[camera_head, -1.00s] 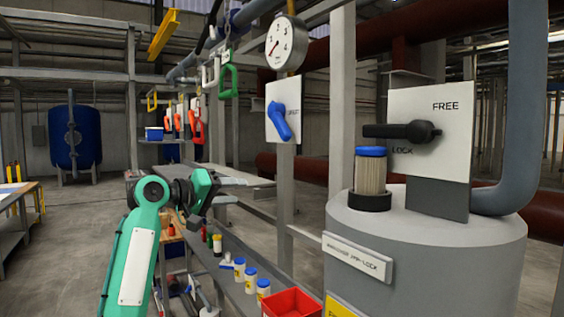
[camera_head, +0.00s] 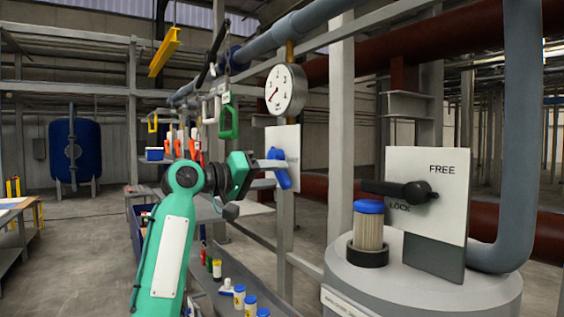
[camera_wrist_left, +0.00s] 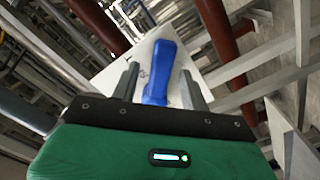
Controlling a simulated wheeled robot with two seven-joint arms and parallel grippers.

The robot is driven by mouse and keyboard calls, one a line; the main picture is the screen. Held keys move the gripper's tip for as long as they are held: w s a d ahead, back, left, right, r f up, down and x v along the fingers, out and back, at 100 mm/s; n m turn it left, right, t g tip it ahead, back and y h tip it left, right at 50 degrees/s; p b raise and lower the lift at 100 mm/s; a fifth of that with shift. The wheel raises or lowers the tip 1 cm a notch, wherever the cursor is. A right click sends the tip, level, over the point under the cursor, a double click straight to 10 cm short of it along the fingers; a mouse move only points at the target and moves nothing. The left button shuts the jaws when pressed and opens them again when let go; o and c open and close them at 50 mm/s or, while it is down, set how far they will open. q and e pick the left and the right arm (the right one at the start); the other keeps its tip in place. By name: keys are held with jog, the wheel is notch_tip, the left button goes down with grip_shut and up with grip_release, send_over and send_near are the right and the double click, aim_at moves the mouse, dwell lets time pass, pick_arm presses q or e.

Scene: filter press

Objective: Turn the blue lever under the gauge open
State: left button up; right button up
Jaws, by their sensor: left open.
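The blue lever (camera_head: 281,172) is mounted on a white plate (camera_head: 291,148) under the round gauge (camera_head: 285,90). Its handle hangs down, slightly tilted in the head view. My left gripper (camera_head: 272,165) is at the lever, its fingers pointing right toward it. In the left wrist view the lever (camera_wrist_left: 160,72) lies between the two open fingers (camera_wrist_left: 158,88), with a gap visible on at least one side. I cannot tell whether a finger touches it. My right gripper is not in view.
At right a grey vessel (camera_head: 430,290) carries a filter cartridge (camera_head: 368,230) and a black lever (camera_head: 400,190) on a FREE/LOCK plate. Small containers (camera_head: 240,296) stand on the shelf below.

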aim_at(277, 175)
pick_arm(q)
jog(key=shift+p+x, duration=0.6)
jog(key=shift+x, duration=1)
jog(key=shift+a, duration=0.1)
grip_shut()
